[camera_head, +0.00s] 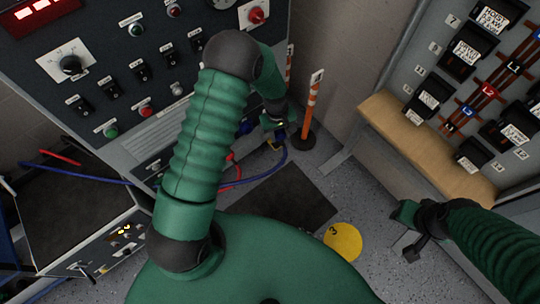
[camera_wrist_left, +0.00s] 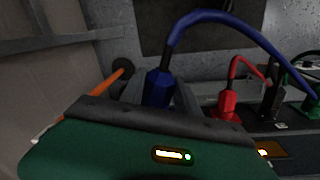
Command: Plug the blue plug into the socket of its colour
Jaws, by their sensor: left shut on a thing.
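My left gripper (camera_head: 278,126) is at the lower right edge of the control panel, shut on the blue plug. In the left wrist view the blue plug (camera_wrist_left: 158,88) stands between the fingers, its blue cable (camera_wrist_left: 215,17) arching up and off to the right. The plug's lower end is hidden by the gripper, so I cannot tell whether it touches a socket. A red plug (camera_wrist_left: 228,103), a black plug (camera_wrist_left: 270,100) and a green plug (camera_wrist_left: 308,106) stand in a row to its right. No blue socket shows clearly.
The control panel (camera_head: 150,75) with knobs and switches fills the upper left. An orange-white post (camera_head: 313,105) stands just right of my left gripper. A breaker cabinet with a wooden ledge (camera_head: 420,145) is at right. A dark mat (camera_head: 280,200) and yellow disc (camera_head: 343,242) lie on the floor.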

